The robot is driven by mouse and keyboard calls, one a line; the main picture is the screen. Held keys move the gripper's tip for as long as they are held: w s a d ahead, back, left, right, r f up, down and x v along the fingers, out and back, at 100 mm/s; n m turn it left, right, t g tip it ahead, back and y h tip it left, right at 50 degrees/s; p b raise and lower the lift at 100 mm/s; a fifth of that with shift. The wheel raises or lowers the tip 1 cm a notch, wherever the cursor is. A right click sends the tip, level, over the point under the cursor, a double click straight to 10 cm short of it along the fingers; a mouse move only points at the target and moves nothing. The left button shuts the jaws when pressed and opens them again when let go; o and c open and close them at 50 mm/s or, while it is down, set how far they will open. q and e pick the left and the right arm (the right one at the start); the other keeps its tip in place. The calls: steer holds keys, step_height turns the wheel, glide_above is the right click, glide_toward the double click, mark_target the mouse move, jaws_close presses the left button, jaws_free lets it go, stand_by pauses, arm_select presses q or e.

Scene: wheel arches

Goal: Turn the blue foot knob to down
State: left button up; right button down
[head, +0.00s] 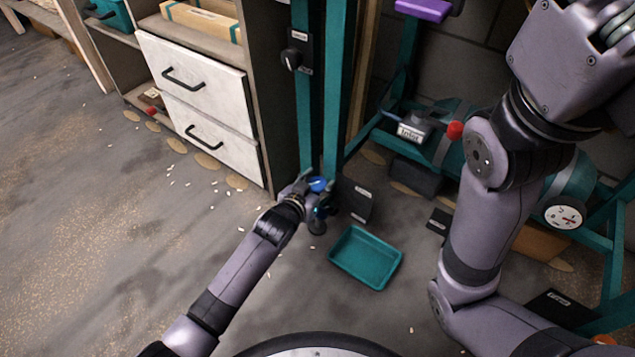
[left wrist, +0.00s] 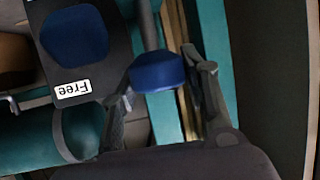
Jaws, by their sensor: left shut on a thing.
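The blue foot knob (head: 318,184) is low down by the foot of the teal frame post. My left gripper (head: 312,196) is at it, reaching down from the front. In the left wrist view the blue knob (left wrist: 158,73) sits between the two fingers of my left gripper (left wrist: 166,88), which is shut on it. The fingers partly cover its sides. A dark plate with a blue patch and a label reading "Free" (left wrist: 73,90) is beside it. Only links of my right arm show; its gripper is out of view.
A teal tray (head: 366,258) lies on the floor right of my left gripper. A dark labelled block (head: 357,201) stands beside the knob. A white drawer cabinet (head: 205,100) is at left. A black dial (head: 291,58) is on the post. Open floor lies at left.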

arm_select(q)
steer(key=c, duration=0.3)
steer(key=shift+m+h+p, duration=0.35)
steer(key=shift+m+h, duration=0.05)
